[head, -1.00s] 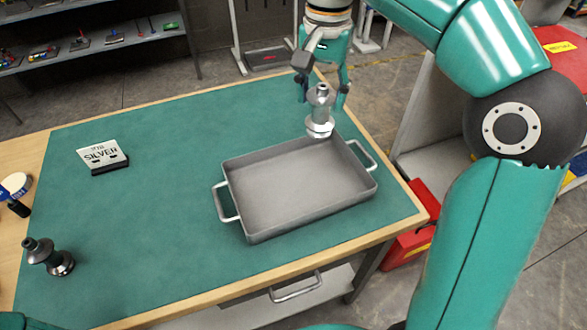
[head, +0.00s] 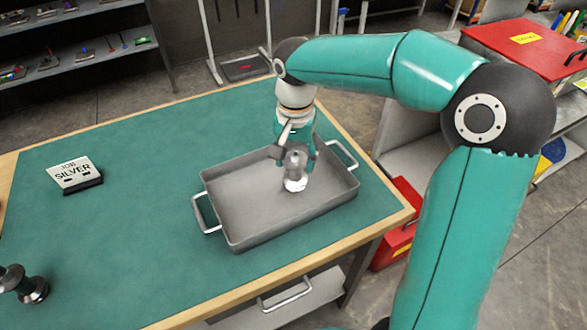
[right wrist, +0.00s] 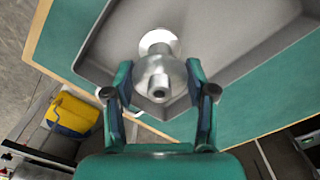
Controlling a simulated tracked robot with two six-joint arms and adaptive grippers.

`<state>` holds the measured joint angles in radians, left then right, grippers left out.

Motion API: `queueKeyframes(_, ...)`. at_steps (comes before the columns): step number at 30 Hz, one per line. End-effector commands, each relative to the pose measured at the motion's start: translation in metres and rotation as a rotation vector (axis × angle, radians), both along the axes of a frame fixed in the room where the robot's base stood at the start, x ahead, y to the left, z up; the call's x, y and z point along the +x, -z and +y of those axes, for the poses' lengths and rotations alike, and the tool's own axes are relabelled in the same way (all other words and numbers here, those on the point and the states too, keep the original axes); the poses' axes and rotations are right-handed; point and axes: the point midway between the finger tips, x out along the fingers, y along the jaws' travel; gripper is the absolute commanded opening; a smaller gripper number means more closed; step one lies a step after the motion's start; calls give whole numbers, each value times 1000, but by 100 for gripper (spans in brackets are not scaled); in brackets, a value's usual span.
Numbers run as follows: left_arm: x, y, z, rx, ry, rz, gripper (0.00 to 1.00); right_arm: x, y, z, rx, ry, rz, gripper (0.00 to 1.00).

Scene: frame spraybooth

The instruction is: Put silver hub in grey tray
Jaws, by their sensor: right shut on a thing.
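The silver hub (head: 295,172) is upright between the fingers of my right gripper (head: 294,160), which is shut on it. It is over the inside of the grey tray (head: 232,232); I cannot tell whether its base touches the tray floor. In the right wrist view the hub (right wrist: 158,70) sits between both fingers of my right gripper (right wrist: 158,95), with the tray floor (right wrist: 225,35) behind it. The tray has a handle at each end and holds nothing else that I see. My left gripper is not in view.
A dark hub (head: 24,284) stands at the lower left of the green mat (head: 125,230). A sign reading "JOB SILVER" (head: 76,173) stands at the left. The mat between sign and tray is clear. A red box (head: 396,225) is beside the table at the right.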

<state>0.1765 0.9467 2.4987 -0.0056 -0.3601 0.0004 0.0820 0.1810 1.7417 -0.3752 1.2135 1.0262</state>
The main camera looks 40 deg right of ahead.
Motion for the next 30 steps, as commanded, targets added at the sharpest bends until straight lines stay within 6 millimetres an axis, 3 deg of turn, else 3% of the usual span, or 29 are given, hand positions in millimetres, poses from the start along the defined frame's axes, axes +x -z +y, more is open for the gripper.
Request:
queueKeyframes(6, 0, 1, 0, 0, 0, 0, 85, -1, 30, 0, 1, 2, 3, 0)
queueKeyframes(18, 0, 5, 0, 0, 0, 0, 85, 0, 36, 0, 0, 1, 1, 0)
queueKeyframes(19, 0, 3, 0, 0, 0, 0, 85, -1, 35, 0, 1, 1, 2, 61)
queueKeyframes(23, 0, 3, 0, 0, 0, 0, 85, -1, 35, 0, 1, 1, 3, 81)
queueKeyframes(30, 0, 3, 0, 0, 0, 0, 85, -1, 35, 0, 1, 0, 3, 81)
